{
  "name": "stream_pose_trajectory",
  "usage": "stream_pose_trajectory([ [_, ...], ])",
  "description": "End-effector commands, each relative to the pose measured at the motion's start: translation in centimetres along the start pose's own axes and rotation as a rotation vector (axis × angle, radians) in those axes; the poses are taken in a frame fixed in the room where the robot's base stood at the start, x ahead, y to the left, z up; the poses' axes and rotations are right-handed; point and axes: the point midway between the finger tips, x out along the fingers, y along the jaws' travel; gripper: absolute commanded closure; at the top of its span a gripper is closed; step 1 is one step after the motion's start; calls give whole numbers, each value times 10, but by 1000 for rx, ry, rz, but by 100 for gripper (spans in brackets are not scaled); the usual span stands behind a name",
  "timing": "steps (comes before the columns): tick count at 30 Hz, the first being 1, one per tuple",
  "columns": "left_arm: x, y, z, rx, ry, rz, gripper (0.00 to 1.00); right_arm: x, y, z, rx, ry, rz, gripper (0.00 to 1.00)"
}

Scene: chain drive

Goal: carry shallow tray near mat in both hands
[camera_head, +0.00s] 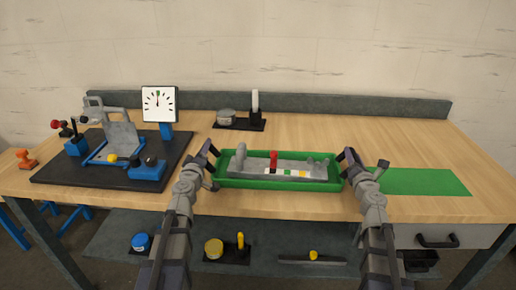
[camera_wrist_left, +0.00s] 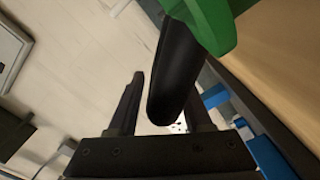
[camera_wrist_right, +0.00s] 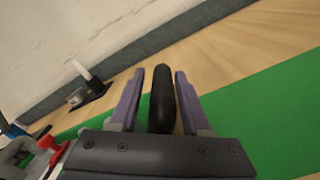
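The shallow green tray (camera_head: 230,184) lies at the middle front of the bench, left of the flat green mat (camera_head: 425,182). It holds a grey part (camera_head: 255,165) with a red knob. My left gripper (camera_head: 212,165) is at the tray's left end, its fingers open on either side of a black handle (camera_wrist_left: 176,75), with a gap to one finger. My right gripper (camera_head: 350,160) is at the right end, its fingers open around another black handle (camera_wrist_right: 163,100). The tray (camera_wrist_left: 208,22) shows at the top of the left wrist view. The arms partly hide the tray ends.
A black board (camera_head: 60,172) with a blue fixture and a dial (camera_head: 160,104) stands at the left. A small black stand (camera_head: 240,125) with a grey round part is behind the tray. The bench right of the tray is clear around the mat.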

Motion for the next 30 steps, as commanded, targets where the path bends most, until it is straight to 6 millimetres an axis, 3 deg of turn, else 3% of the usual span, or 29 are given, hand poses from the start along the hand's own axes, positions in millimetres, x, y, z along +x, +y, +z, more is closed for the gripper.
stream_pose_trajectory([
  [3, 0, 0, -1, 1, 1, -1, 36, 0, 0, 1, 1, -1, -2, 39],
  [14, -5, 0, -1, 2, 2, -1, 36, 0, -1, 1, 1, -2, -4, 39],
  [30, -74, 0, -1, 1, 2, -2, 36, 0, -2, 1, 1, -3, -4, 39],
])
